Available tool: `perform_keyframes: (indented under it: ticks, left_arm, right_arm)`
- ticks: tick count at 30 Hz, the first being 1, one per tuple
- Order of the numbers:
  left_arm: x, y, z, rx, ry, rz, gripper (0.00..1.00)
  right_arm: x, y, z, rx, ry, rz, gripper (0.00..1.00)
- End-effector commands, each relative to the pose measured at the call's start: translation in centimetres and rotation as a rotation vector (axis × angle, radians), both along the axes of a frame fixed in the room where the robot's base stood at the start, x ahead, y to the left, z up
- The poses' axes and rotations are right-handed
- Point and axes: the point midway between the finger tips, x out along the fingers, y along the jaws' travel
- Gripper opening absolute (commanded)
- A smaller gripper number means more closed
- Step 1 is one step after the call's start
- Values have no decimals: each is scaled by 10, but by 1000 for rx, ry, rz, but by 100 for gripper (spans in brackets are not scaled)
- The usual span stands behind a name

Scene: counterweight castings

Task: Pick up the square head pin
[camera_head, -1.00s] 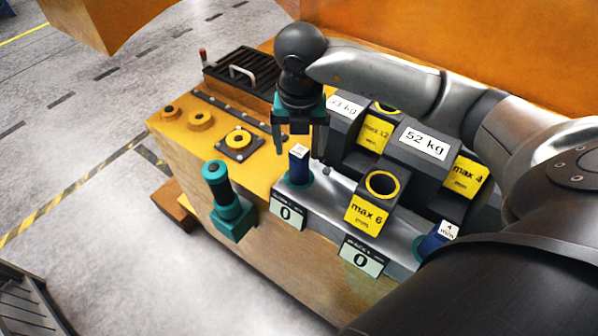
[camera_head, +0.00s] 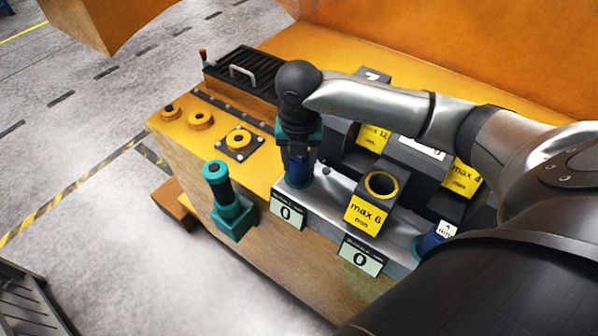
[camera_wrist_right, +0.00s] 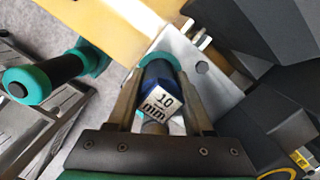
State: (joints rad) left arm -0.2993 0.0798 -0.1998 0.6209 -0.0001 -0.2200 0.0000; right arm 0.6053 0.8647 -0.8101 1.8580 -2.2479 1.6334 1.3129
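The square head pin (camera_wrist_right: 163,98) is dark blue with a pale head face marked 10 mm. It stands upright in a hole with a teal ring near the left end of the metal ledge; in the head view my gripper hides its head and its blue body (camera_head: 299,170) shows. My right gripper (camera_wrist_right: 162,85) has come down over it, one finger on each side. The fingers look apart, with the pin between them; contact is not clear. The right gripper also shows in the head view (camera_head: 299,174). My left gripper is not in view.
A teal-handled lever (camera_head: 222,190) stands close on the left. A block marked max 6 (camera_head: 368,212) is on the right, with dark weights behind it. A second blue pin (camera_head: 434,238) stands at the ledge's right end. Yellow buttons (camera_head: 238,139) sit on the left of the console.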

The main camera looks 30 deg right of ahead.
Motion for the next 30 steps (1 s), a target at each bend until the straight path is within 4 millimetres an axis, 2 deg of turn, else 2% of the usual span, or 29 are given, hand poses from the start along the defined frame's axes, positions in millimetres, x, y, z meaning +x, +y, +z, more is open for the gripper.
perform_keyframes:
  ticks: [2,13,30]
  left_arm:
    - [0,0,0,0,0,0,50]
    - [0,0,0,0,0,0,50]
    - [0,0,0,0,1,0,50]
  right_arm:
    - [0,0,0,-1,-1,0,42]
    - [0,0,1,0,-1,-1,0]
    - [1,0,2,0,-4,-1,0]
